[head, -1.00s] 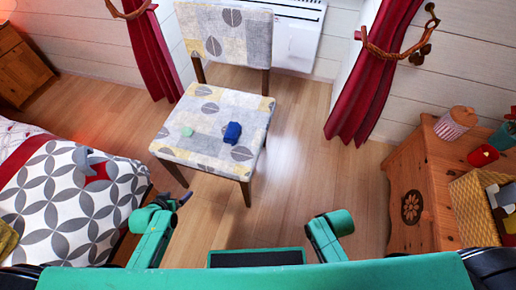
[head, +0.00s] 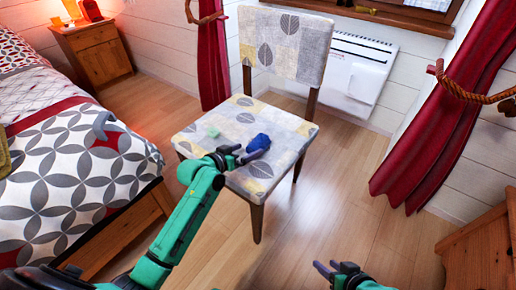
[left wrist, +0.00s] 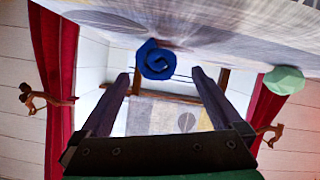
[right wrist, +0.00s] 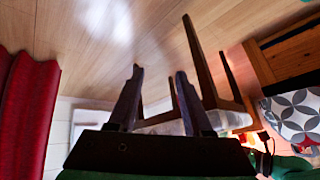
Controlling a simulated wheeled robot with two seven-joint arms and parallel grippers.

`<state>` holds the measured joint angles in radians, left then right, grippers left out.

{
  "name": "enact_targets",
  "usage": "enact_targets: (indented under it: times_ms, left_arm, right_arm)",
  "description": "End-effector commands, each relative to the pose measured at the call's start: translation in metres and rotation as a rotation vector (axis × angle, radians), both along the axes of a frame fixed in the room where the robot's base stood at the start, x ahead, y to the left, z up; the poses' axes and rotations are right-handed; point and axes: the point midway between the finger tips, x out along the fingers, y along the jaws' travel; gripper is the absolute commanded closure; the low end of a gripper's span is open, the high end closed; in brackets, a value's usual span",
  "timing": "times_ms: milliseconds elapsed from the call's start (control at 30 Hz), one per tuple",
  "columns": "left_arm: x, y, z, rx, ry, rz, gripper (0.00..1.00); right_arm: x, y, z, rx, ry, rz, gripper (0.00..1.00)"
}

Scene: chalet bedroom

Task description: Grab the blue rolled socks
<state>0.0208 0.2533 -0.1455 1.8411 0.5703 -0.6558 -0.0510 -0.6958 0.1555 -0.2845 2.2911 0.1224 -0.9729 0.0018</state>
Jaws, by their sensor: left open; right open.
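The blue rolled socks (head: 259,142) lie on the seat of the patterned chair (head: 275,178). In the left wrist view the socks (left wrist: 157,60) show as a blue spiral roll, just beyond the fingertips and left of the middle between them. My left gripper (head: 240,156) is open and empty over the seat, close beside the socks. Its open fingers also show in the left wrist view (left wrist: 158,78). My right gripper (head: 328,268) is open and empty, low over the floor to the right of the chair. The right wrist view shows its two fingers apart (right wrist: 159,72).
A small light green object (head: 213,132) lies on the seat left of the socks. The bed (head: 130,235) is at the left, a wooden cabinet (head: 478,255) at the right edge. A white heater (head: 345,80) stands behind the chair. The floor right of the chair is clear.

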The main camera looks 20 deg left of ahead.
Motion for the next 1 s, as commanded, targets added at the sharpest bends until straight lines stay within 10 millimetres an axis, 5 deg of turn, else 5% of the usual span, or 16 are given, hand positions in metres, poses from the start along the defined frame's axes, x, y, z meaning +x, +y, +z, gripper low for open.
enact_targets:
  times_ms: [233, 533, 567, 733, 1000]
  left_arm:
    - [0.033, -0.013, -0.014, -0.001, -0.001, 0.001, 0.0]
    - [0.041, -0.016, -0.015, 0.0, 0.0, 0.001, 0.0]
    - [0.041, -0.016, -0.015, 0.0, 0.0, 0.001, 0.04]
    - [0.04, -0.016, -0.015, 0.0, 0.0, 0.001, 0.69]
    - [0.04, -0.016, -0.013, 0.0, -0.001, 0.001, 0.7]
  right_arm:
    - [0.008, 0.034, -0.022, 0.134, -0.17, -0.006, 0.5]
    - [0.01, 0.042, -0.02, 0.174, -0.222, -0.015, 0.5]
    - [0.01, 0.042, -0.02, 0.174, -0.222, -0.015, 0.5]
    - [0.01, 0.042, -0.02, 0.173, -0.221, -0.015, 0.5]
    - [0.01, 0.042, -0.019, 0.172, -0.22, -0.014, 0.5]
